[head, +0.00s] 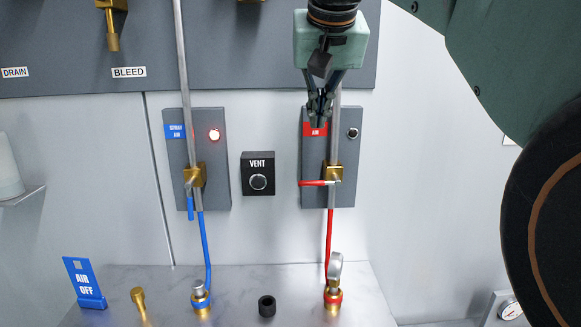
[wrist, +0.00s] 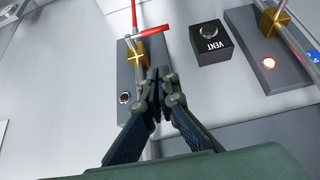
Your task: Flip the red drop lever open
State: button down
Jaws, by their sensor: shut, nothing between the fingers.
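The red drop lever (head: 314,183) sticks out level to the left from its brass valve (head: 334,173) on the right grey panel. It lies crosswise to the vertical pipe. In the wrist view the red lever (wrist: 155,32) shows beyond my fingertips, beside the brass valve (wrist: 137,52). My gripper (head: 319,116) is shut and empty, pointing down in front of the red AIR label (head: 315,129), which it partly covers. In the head view it is above the lever and valve; in the wrist view a gap shows between my gripper (wrist: 158,82) and the lever.
A black VENT box (head: 258,174) sits left of the red lever. Further left is a panel with a blue lever (head: 190,207) hanging down and a lit red lamp (head: 214,135).

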send_over(312, 182)
notch_tip(312, 182, down, 8)
jog(key=shift+f, duration=0.2)
jog(key=f, duration=0.4)
jog(key=shift+s, duration=0.35)
